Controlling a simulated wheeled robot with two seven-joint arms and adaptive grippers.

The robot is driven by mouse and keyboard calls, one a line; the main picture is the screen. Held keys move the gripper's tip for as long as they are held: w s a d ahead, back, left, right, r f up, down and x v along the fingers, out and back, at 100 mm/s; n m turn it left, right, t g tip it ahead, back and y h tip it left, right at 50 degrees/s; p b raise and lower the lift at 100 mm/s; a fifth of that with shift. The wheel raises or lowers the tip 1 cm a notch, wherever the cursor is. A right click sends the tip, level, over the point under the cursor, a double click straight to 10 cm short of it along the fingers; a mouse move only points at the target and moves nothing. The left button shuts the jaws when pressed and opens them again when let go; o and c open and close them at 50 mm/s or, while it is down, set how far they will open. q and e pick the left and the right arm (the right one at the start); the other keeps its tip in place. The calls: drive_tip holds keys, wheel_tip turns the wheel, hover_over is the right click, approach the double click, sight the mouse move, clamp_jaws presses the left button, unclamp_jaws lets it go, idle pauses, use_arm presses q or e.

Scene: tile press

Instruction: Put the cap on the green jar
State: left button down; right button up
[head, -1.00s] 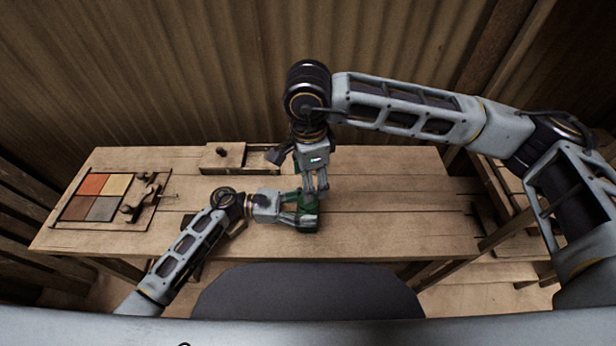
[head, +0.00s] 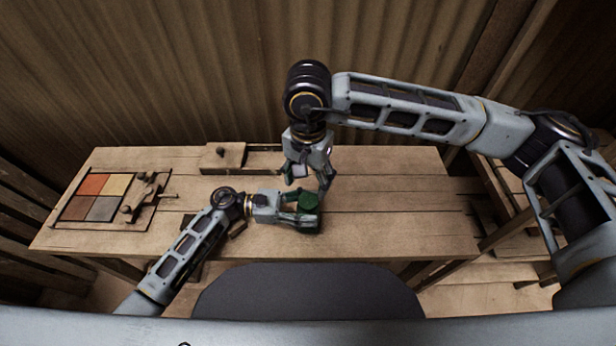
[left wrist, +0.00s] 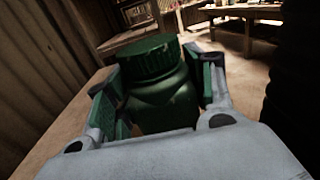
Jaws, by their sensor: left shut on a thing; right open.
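The green jar (head: 310,227) stands upright at the table's front middle. My left gripper (head: 303,213) is shut around its body from the left. A dark green ribbed cap (head: 309,201) sits level on top of the jar. The left wrist view shows the cap (left wrist: 149,58) over the jar's shoulders (left wrist: 160,100), with a finger on each side of the jar. Whether the cap is screwed tight cannot be told. My right gripper (head: 307,184) is open and empty above and just behind the cap, fingers pointing down and spread apart.
A board with coloured tiles (head: 96,197) lies at the table's left. A wooden box with a knob (head: 222,156) stands at the back edge. The right part of the wooden table (head: 400,210) is clear.

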sight(308, 201)
drive_tip(key=n, duration=0.5)
drive_tip(key=shift+n, duration=0.3)
drive_tip(key=shift+f, duration=0.1)
idle(0.3)
drive_tip(key=shift+f, duration=3.9)
drive_tip(key=c, duration=1)
drive_tip(key=shift+m, duration=1.6)
drive_tip(key=shift+c, duration=0.3)
drive_tip(key=o, duration=1.1)
